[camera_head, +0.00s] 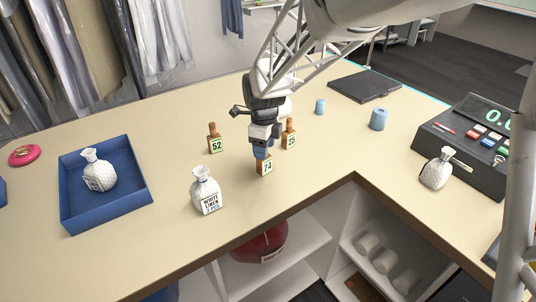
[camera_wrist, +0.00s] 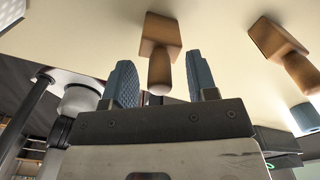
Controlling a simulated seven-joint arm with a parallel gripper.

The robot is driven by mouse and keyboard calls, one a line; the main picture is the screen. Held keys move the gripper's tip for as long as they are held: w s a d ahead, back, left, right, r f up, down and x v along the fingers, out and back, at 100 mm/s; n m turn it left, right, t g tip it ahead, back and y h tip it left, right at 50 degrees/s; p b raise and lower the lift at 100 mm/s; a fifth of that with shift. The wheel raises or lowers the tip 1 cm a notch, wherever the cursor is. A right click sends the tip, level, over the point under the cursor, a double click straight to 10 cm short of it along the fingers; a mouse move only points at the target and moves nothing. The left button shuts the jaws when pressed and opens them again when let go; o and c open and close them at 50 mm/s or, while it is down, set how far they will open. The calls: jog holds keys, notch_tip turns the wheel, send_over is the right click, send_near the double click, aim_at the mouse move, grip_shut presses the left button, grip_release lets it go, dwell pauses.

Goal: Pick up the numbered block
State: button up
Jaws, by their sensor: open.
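Three wooden numbered blocks with round knobs stand on the beige counter in the head view: block 52 (camera_head: 215,144), block 74 (camera_head: 265,168) and block 25 (camera_head: 290,140). My gripper (camera_head: 262,151) points down directly over block 74 and hides its knob. In the wrist view my open gripper (camera_wrist: 160,72) has a blue finger on each side of a block's knob (camera_wrist: 160,75), with gaps visible; the block's body (camera_wrist: 160,32) lies beyond. A second block (camera_wrist: 270,38) stands to the right there. The numbers do not show in the wrist view.
A white tied bag (camera_head: 206,190) stands left of block 74. A blue tray (camera_head: 75,212) holds another bag (camera_head: 98,172). Blue cylinders (camera_head: 378,119) (camera_head: 320,106), a dark flat pad (camera_head: 364,86) and a register (camera_head: 470,140) are to the right. The counter's front edge is close.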

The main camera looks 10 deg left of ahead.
grip_shut()
jog(key=shift+r, duration=0.1)
dwell(0.3)
jog(key=shift+r, duration=0.75)
notch_tip(320, 180, up, 2)
jog(key=shift+r, duration=0.1)
jog(key=s+d, duration=0.3)
jog(key=s, duration=0.4)
jog(key=s+d+r, duration=0.1)
jog(key=s+d, duration=0.3)
jog(key=s, duration=0.3)
jog(key=shift+d, duration=0.25)
jog(key=shift+s, duration=0.1)
